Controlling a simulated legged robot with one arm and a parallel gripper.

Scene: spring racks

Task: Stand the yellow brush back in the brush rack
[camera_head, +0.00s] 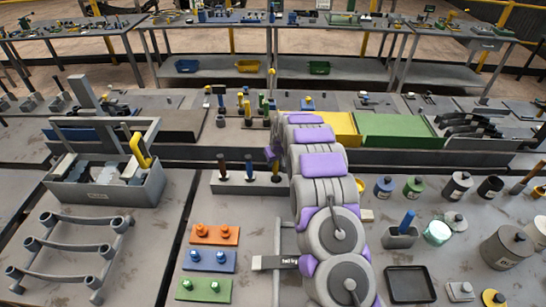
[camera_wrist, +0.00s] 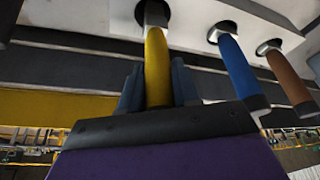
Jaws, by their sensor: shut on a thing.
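The brush rack (camera_head: 232,187) is a low grey block on the middle table. A brown-handled brush (camera_head: 222,166) and a blue-handled brush (camera_head: 249,167) stand in it; the wrist view shows the blue (camera_wrist: 238,68) and brown (camera_wrist: 288,76) handles at round holes. My gripper (camera_wrist: 158,88) is shut on the yellow brush (camera_wrist: 157,62), one dark finger on each side of its handle. The brush's metal collar is at a rack hole near the top edge of the wrist view; how deep it sits is hidden. In the head view the yellow brush (camera_head: 275,168) is upright at the rack's right end.
My arm runs up the middle of the head view, right of the rack. Left stands a grey tote (camera_head: 110,190) with a yellow handle. In front lie orange, blue and green peg plates (camera_head: 210,260). Cans and a black tray (camera_head: 410,284) are at right.

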